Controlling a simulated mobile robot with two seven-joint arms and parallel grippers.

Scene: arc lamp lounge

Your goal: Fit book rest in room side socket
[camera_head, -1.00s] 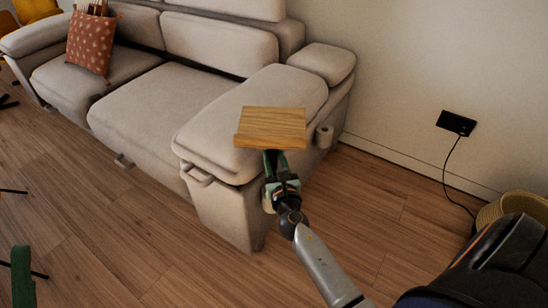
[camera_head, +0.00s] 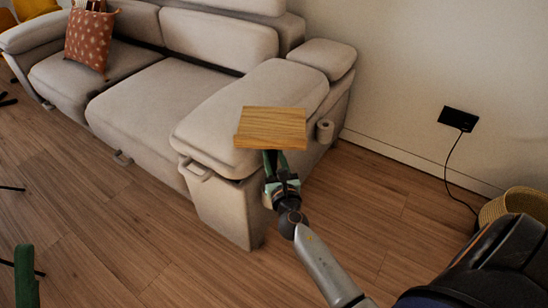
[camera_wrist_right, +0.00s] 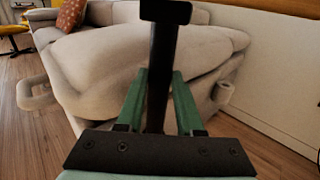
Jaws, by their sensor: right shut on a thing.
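The book rest (camera_head: 271,128) is a wooden board with a front lip; its dark post (camera_wrist_right: 158,70) shows in the wrist view. My right gripper (camera_head: 275,160) is shut on the post, holding the board up, roughly level, in front of the sofa arm. One round, light holder (camera_head: 325,131) is on the arm's right side, right of the board. Another loop-like holder (camera_head: 194,169) is at the arm's front left, lower left of the board. The rest is apart from both in the picture. A green bar (camera_head: 24,275) at lower left looks like part of my left gripper; its jaws are unclear.
The pale sofa (camera_head: 130,110) fills the upper left, with a patterned cushion (camera_head: 91,39). A wall outlet (camera_head: 458,119) has a cord running down to the floor near a woven basket (camera_head: 508,204). The wooden floor (camera_head: 150,235) in front is mostly clear.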

